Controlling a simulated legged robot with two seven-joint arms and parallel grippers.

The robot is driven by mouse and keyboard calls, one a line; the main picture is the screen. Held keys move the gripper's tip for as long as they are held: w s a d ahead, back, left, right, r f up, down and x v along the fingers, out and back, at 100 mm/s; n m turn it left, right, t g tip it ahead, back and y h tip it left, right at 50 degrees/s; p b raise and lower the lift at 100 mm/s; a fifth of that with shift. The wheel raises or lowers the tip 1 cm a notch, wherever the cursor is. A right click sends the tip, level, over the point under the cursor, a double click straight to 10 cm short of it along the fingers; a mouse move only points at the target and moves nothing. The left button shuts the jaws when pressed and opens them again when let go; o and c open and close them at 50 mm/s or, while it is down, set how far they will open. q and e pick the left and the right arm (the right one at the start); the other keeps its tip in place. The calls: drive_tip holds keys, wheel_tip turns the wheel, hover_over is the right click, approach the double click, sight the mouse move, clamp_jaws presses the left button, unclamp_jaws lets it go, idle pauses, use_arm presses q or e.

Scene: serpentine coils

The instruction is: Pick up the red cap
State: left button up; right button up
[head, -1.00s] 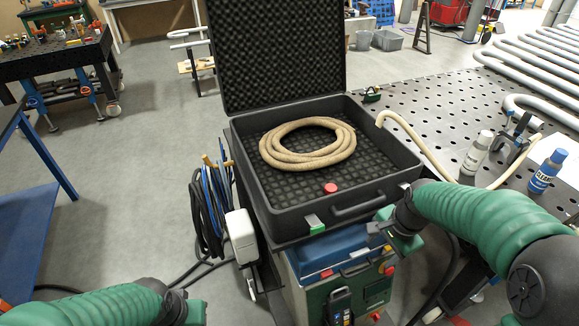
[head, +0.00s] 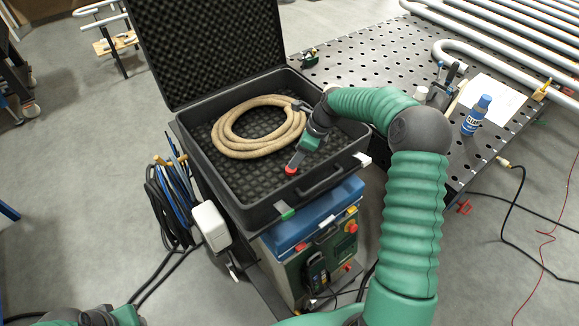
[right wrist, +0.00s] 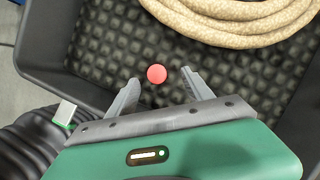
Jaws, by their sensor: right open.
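The red cap (head: 291,170) lies on the foam floor of the open black case, near its front wall. In the right wrist view the red cap (right wrist: 156,74) shows between the tips of my right gripper (right wrist: 160,78), with a gap on each side. The jaws are open and hold nothing. In the head view my right gripper (head: 295,162) reaches down into the case at the cap. Of my left gripper (head: 125,315) only the green body shows at the bottom left edge; its fingers are out of sight.
A coiled beige hose (head: 232,145) lies in the case behind the cap. The case walls (head: 255,212) and upright lid (head: 205,45) surround the space. Cables (head: 172,205) hang at the left.

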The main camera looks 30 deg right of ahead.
sight(288, 169)
drive_tip(key=shift+w+a+f, duration=0.15)
drive_tip(key=shift+a+f, duration=0.15)
drive_tip(key=shift+f, duration=0.05)
drive_tip(key=shift+a+f+p, duration=0.3)
drive_tip(key=shift+f+p, duration=0.2)
drive_tip(key=shift+f, duration=0.05)
drive_tip(key=shift+a+f+p, duration=0.25)
drive_tip(key=shift+f+p, duration=0.2)
drive_tip(key=shift+f, duration=0.05)
wheel_tip(288, 169, down, 2)
drive_tip(key=shift+w+f, duration=0.1)
drive_tip(key=shift+f, duration=0.15)
drive_tip(key=shift+w+d+f, duration=0.1)
drive_tip(key=shift+d+f, duration=0.15)
drive_tip(key=shift+a, duration=0.3)
drive_tip(key=c, duration=0.9)
clamp_jaws()
drive_tip(key=shift+d, duration=0.1)
